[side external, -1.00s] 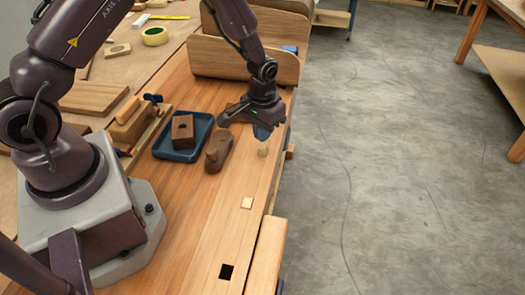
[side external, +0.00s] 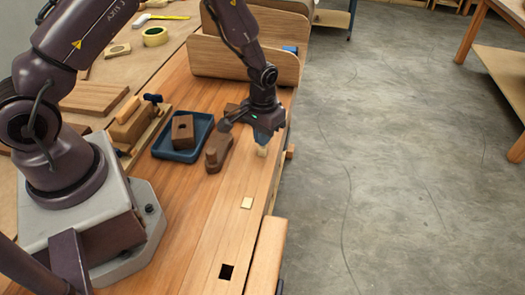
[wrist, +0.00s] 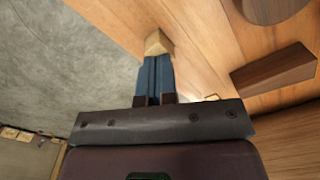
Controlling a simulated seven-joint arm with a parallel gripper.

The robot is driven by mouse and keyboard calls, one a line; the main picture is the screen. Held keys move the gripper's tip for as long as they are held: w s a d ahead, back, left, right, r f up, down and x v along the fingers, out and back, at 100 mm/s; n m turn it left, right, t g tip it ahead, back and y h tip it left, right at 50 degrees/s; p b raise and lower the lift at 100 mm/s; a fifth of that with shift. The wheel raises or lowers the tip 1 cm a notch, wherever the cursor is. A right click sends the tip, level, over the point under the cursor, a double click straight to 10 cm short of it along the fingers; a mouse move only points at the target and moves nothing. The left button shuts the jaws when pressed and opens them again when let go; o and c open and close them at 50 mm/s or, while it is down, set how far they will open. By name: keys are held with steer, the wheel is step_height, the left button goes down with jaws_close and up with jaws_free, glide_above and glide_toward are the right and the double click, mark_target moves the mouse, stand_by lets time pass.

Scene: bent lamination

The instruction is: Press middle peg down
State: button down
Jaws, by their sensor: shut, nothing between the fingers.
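A pale square wooden peg (side external: 262,151) stands raised from the bench's front strip. It also shows in the wrist view (wrist: 158,42), right at the fingertips. My gripper (side external: 263,140) is shut and empty, its blue fingers pointing down over that peg. The fingertips are at the peg's top and appear to touch it; the exact contact is hard to tell. A second pale peg top (side external: 246,202) sits about level with the bench, nearer the camera. A dark square hole (side external: 226,271) lies nearer still, in the same row.
A brown wooden plane-like block (side external: 218,152) lies just left of my gripper. A blue tray (side external: 174,155) holding a brown block (side external: 183,132) is further left. An upright wooden form (side external: 240,58) stands behind. The bench edge drops to the floor at right.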

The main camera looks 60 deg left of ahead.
steer(key=shift+f, duration=1.75)
steer(key=shift+r, duration=4.05)
steer(key=s+d+r+m+t, duration=0.1)
steer(key=s+r+t, duration=0.1)
steer(key=s+r, duration=0.8)
steer(key=s+d+r+m+t, duration=0.1)
steer(key=s+r+m+t, duration=0.1)
steer(key=s+r, duration=0.7)
steer(key=shift+s+d+r+t, duration=0.15)
steer(key=shift+s+r+t, duration=0.45)
steer(key=shift+r, duration=3.5)
steer(key=shift+w, duration=0.25)
